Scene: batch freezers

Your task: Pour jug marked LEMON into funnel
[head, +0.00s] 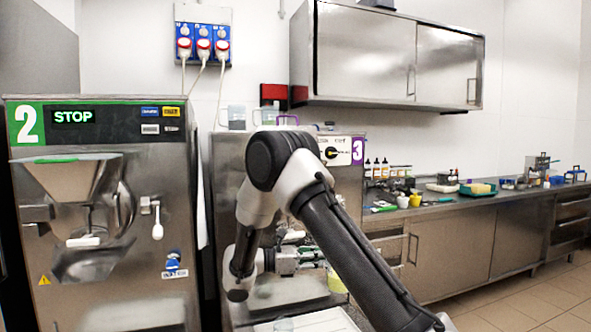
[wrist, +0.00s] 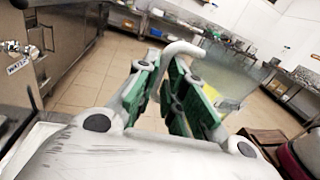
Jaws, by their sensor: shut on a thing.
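My gripper (head: 312,256) has green-padded fingers and is low in front of machine 3, partly hidden by my arm. In the wrist view, the fingers (wrist: 168,75) are closed around the pale handle of a clear jug (wrist: 235,72). The jug holds a little yellow liquid, also visible in the head view (head: 338,284). No LEMON marking is readable. A wide, funnel-shaped hopper (head: 66,180) sits on the front of machine 2 at the left, well apart from the jug. I cannot tell whether this is the task's funnel; machine 3's front is mostly hidden by my arm.
Machine 2 (head: 110,225) shows STOP on its display. Several clear jugs, one of them here (head: 237,118), stand on top of machine 3 (head: 228,170). A steel counter (head: 470,203) with bottles, cups and trays runs along the right. Tiled floor (wrist: 110,75) is open beside it.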

